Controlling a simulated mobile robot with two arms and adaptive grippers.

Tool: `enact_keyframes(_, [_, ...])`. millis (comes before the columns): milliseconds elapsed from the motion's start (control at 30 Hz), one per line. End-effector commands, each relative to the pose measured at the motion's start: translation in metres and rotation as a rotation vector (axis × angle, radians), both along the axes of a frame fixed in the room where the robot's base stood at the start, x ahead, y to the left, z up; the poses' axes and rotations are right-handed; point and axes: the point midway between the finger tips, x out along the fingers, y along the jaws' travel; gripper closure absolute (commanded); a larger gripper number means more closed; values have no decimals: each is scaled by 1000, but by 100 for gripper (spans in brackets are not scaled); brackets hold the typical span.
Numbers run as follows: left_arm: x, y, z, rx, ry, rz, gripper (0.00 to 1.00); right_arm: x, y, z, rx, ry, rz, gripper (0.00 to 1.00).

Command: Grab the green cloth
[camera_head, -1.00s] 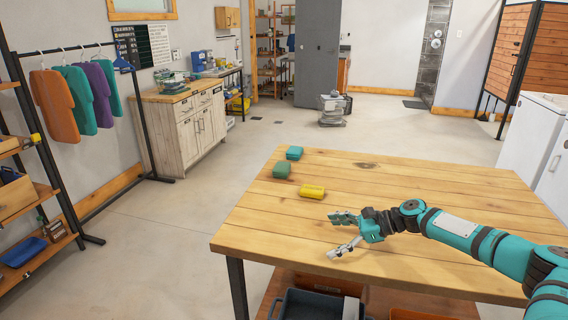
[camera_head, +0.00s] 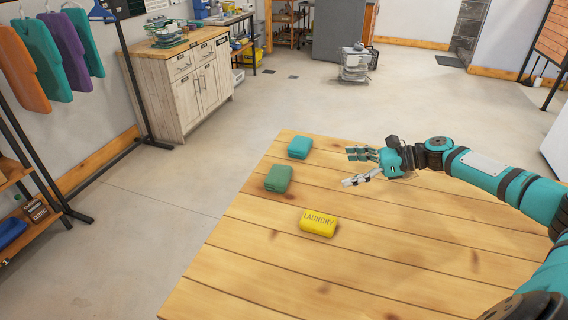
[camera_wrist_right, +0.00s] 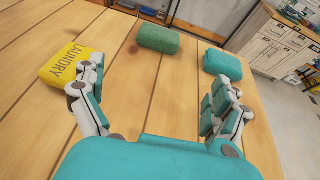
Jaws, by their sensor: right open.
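The green cloth (camera_head: 279,179) is a folded block on the wooden table (camera_head: 400,235), near its left edge. A teal cloth (camera_head: 299,148) lies just behind it, and a yellow block marked LAUNDRY (camera_head: 318,222) lies in front and to the right. My right gripper (camera_head: 352,168) is open and empty, to the right of the green cloth and apart from it. In the right wrist view the green cloth (camera_wrist_right: 159,39) lies ahead, between the open fingers (camera_wrist_right: 160,100), with the yellow block at left and the teal cloth at right. My left gripper is not seen.
The table around the cloths is bare. A wooden cabinet (camera_head: 187,92) stands beyond the table at the left. Clothes hang on a rack (camera_head: 135,75) at the far left, and the concrete floor between is clear.

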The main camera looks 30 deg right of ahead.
Motion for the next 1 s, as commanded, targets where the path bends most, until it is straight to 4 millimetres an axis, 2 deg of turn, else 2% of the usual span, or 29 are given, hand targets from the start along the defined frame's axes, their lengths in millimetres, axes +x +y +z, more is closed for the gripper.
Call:
enact_keyframes(167, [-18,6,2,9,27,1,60,11,11,-4,7,-3,0,0])
enact_keyframes(333, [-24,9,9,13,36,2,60,35,36,-15,6,-6,2,0])
enact_keyframes(600, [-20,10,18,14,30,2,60,70,70,-37,5,-2,-1,0])
enact_keyframes(867, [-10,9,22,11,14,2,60,82,83,-47,2,0,1,0])
enact_keyframes(1000, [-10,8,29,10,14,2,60,93,97,-52,4,-1,0,0])
